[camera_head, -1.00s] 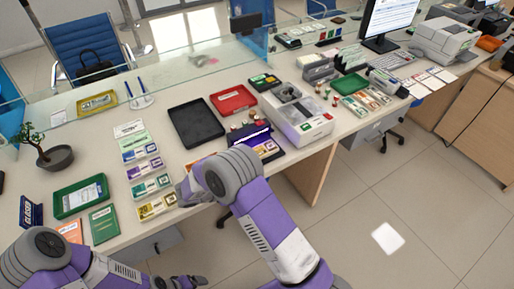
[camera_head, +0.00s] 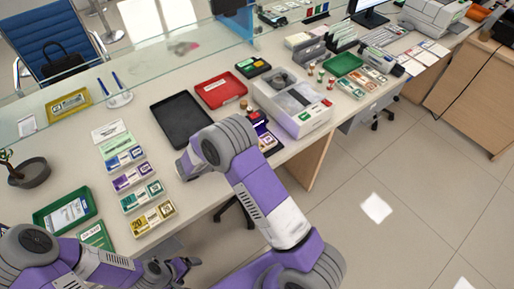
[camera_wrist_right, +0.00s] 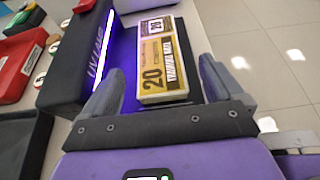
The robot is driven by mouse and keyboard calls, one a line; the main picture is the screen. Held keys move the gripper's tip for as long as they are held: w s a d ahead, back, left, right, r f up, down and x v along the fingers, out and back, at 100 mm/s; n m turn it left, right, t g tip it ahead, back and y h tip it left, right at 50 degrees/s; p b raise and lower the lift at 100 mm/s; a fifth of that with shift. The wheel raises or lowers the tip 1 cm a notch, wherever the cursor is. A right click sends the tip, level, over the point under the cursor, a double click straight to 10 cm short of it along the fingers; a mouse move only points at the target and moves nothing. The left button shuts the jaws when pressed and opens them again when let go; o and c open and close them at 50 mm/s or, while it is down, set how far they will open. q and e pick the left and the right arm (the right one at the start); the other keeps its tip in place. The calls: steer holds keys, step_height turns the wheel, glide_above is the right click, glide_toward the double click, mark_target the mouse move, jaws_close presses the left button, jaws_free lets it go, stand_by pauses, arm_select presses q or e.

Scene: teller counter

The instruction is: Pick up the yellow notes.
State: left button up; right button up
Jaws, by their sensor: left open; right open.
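A yellow bundle of notes marked 20 (camera_wrist_right: 165,62) lies by the dark counterfeit-lamp device (camera_wrist_right: 80,60) with its violet light, in the right wrist view. My right gripper (camera_wrist_right: 161,80) is open, with its fingers on either side of this bundle; I cannot tell if they touch it. In the head view my right arm hides that gripper and most of the device. Another yellow bundle (camera_head: 153,219) lies in the tray at the front end of the row of notes. My left gripper (camera_head: 176,270) is open and empty, low in the head view, off the counter's front edge.
Purple (camera_head: 133,177), green (camera_head: 142,196) and blue (camera_head: 125,159) note bundles lie in the row. A black tray (camera_head: 182,120), a red tray (camera_head: 219,90) and a grey counting machine (camera_head: 292,102) stand behind. A green tray (camera_head: 65,212) is at the left.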

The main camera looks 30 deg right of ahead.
steer(key=b+x, duration=0.1)
steer(key=x, duration=0.3)
steer(key=shift+w+d+f, duration=0.1)
steer(key=shift+d, duration=0.3)
steer(key=c, duration=1.1)
